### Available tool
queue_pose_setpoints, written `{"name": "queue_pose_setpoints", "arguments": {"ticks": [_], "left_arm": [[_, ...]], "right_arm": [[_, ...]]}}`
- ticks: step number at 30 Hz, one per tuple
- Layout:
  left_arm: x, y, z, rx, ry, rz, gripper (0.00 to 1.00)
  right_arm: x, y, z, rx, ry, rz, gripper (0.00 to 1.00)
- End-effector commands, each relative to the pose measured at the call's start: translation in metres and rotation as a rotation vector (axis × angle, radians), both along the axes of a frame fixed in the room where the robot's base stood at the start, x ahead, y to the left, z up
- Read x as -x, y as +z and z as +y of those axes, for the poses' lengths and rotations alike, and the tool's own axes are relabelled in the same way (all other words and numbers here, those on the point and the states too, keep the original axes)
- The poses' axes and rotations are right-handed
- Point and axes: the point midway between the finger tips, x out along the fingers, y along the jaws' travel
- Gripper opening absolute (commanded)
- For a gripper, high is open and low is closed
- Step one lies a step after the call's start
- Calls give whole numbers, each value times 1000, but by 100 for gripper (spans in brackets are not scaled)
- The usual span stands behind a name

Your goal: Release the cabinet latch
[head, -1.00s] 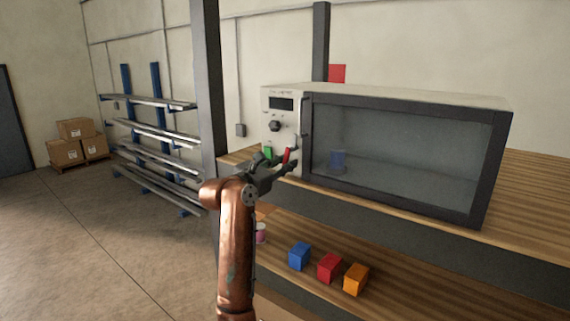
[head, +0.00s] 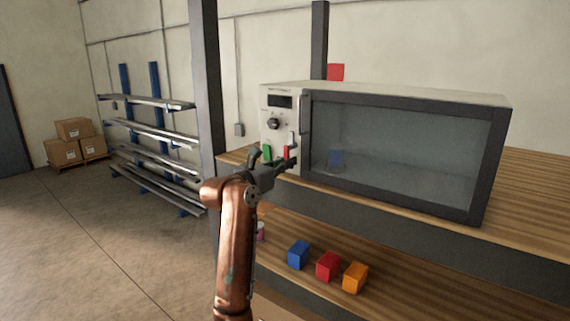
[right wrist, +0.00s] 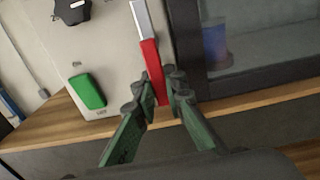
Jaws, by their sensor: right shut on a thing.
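The cabinet (head: 390,97) is a pale, oven-like box with a dark-framed glass door (head: 405,150). The latch is a red lever (right wrist: 152,70) with a pale grey upper end, low on the front panel beside the door frame. It also shows in the head view (head: 286,152). My right gripper (right wrist: 160,95) is shut on the lower red part of the latch, one finger on each side. In the head view, my right gripper (head: 281,163) is at the panel's lower right. The lever leans slightly. My left gripper is not in view.
A green button (right wrist: 87,91) and a dark knob (right wrist: 72,10) are on the panel. A blue thing (head: 337,159) is behind the glass. A blue block (head: 298,255), a red block (head: 328,266) and an orange block (head: 355,278) are on the lower shelf (head: 430,295).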

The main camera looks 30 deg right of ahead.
Motion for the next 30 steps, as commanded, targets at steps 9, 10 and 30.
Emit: {"name": "queue_pose_setpoints", "arguments": {"ticks": [9, 10, 30], "left_arm": [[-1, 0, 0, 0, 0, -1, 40], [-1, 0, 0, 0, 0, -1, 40], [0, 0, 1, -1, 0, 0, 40]], "right_arm": [[0, 1, 0, 3, 0, 2, 14], [0, 1, 0, 2, 0, 2, 17], [8, 0, 23, 1, 3, 1, 29]]}}
